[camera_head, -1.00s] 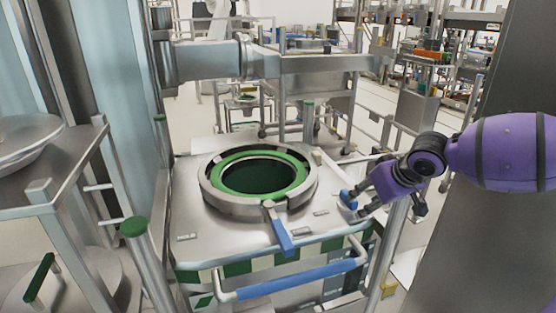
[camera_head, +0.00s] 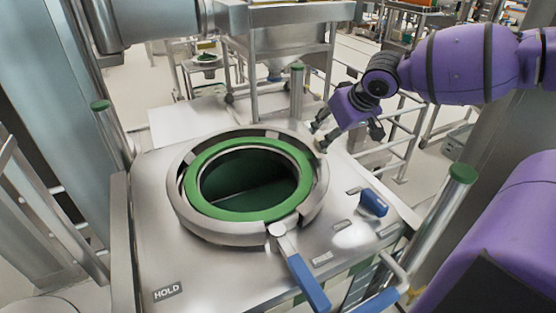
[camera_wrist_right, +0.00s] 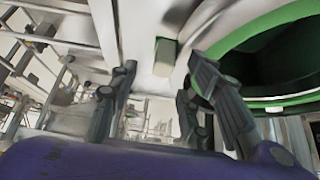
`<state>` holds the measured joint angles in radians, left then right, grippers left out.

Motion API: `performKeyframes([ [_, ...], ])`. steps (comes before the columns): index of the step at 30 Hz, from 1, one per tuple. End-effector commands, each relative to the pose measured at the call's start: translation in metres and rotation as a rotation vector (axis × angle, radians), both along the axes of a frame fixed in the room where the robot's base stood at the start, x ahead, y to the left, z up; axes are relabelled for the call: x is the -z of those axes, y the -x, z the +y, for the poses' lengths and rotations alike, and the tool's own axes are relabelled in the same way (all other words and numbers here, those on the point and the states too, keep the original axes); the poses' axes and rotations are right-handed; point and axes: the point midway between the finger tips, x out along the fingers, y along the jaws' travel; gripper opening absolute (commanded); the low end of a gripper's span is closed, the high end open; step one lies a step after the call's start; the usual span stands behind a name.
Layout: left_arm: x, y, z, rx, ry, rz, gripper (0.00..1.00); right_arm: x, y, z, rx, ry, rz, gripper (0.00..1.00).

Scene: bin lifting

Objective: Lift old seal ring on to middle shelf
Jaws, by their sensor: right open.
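The green seal ring (camera_head: 205,160) lies in a round metal clamp collar (camera_head: 190,215) on top of the bin, around a dark green opening. A clamp lever with a blue handle (camera_head: 308,284) extends from the collar toward the front. My right gripper (camera_head: 338,132) is open and empty at the collar's far right edge; whether it touches the collar is unclear. In the right wrist view, its spread fingers (camera_wrist_right: 165,105) show with the green ring (camera_wrist_right: 258,30) at upper right. My left gripper is out of view. I cannot make out the middle shelf.
A blue knob (camera_head: 372,202) stands on the bin top right of the collar. Green-capped posts (camera_head: 462,185) rise at the bin's corners. A metal frame (camera_head: 22,190) stands at left, and a hopper stand (camera_head: 284,50) behind.

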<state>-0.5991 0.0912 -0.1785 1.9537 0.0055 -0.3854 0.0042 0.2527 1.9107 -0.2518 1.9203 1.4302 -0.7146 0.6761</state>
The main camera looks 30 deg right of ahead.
Motion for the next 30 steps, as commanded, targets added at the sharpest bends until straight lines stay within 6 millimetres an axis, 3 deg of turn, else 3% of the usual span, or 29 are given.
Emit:
performKeyframes([
  [7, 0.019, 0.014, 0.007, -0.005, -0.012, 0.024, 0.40, 0.030, -0.014, 0.002, -0.001, 0.000, 0.008, 0.44],
  [12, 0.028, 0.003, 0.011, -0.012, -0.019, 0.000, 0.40, 0.052, -0.027, 0.002, 0.000, -0.001, 0.009, 0.44],
  [20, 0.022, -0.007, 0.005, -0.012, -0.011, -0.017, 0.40, 0.047, -0.031, 0.002, -0.001, 0.001, -0.002, 0.44],
  [30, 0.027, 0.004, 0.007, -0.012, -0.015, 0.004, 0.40, 0.047, -0.030, 0.002, -0.001, 0.001, -0.001, 0.00],
])
